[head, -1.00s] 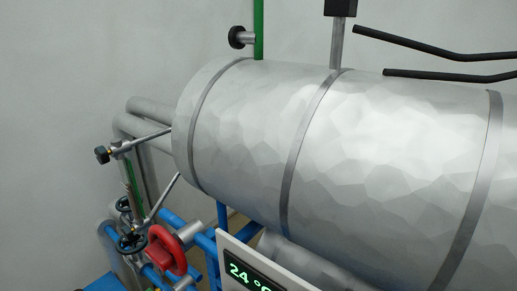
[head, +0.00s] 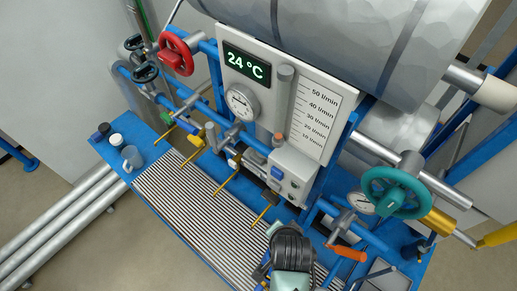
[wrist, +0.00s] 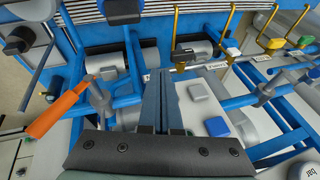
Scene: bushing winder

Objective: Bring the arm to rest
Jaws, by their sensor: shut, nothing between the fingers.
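My gripper (wrist: 163,85) shows in the wrist view with its two fingers together and nothing between them. It points in among blue pipes and frame bars, beside a pale box with a grey button (wrist: 199,91) and a blue button (wrist: 217,127). Whether the fingertips touch anything I cannot tell. In the head view, the end of my arm (head: 290,250) is at bottom centre, over the right part of the slatted grating and below the pale control box (head: 288,172). The fingers are not clearly visible there.
An orange lever (head: 346,253) is close right of my arm; it also shows in the wrist view (wrist: 60,108). A teal handwheel (head: 396,191) is farther right. Yellow handles (head: 228,183) overhang the grating (head: 185,190). A jug (head: 131,158) stands at left. Left floor space holds silver pipes.

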